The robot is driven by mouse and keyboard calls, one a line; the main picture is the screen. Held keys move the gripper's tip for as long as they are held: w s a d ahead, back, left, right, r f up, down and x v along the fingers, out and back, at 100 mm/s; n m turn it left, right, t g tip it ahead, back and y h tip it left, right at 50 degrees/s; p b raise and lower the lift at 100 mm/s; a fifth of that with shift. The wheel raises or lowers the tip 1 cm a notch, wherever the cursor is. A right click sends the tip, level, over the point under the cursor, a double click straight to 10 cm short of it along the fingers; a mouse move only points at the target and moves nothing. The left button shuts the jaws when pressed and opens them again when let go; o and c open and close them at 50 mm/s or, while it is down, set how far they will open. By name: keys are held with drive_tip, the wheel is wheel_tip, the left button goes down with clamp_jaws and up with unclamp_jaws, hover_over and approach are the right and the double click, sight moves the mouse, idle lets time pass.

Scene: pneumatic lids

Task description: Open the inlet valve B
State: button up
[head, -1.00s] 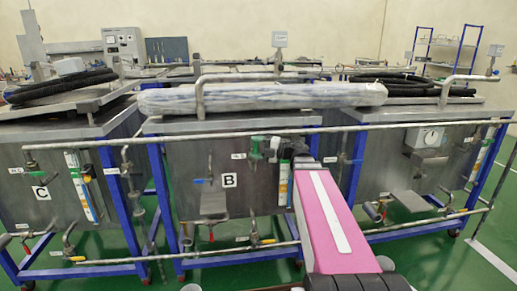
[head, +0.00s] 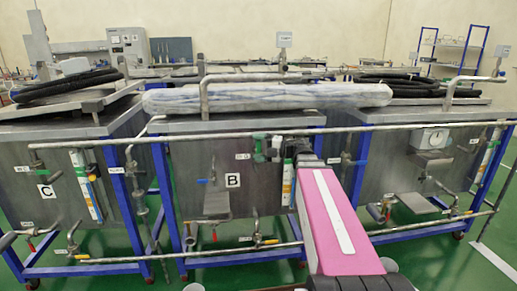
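Tank B is a grey steel tank with a white "B" label (head: 233,180) on its front, in the middle of the head view. A green valve handle (head: 258,148) sits at the upper right of that front, below the horizontal pipe, beside a small white tag (head: 242,156). I take it for the inlet valve; the tag is too small to read. My gripper (head: 273,150) is just right of the green handle, at the far end of my pink arm. Whether they touch, and whether the fingers are open or shut, I cannot tell. My arm hides part of the pipework behind it.
A blue-handled valve (head: 207,181) is left of the label. Lower on tank B are a red-handled valve (head: 215,236) and a yellow-handled valve (head: 266,241). A long pipe (head: 225,137) crosses above my gripper. A flowmeter (head: 288,184) stands close beside my arm. Green floor lies in front.

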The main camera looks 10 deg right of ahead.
drive_tip(key=shift+d, duration=0.1)
drive_tip(key=v, duration=1)
drive_tip(key=shift+s+d, duration=0.25)
drive_tip(key=shift+d, duration=0.1)
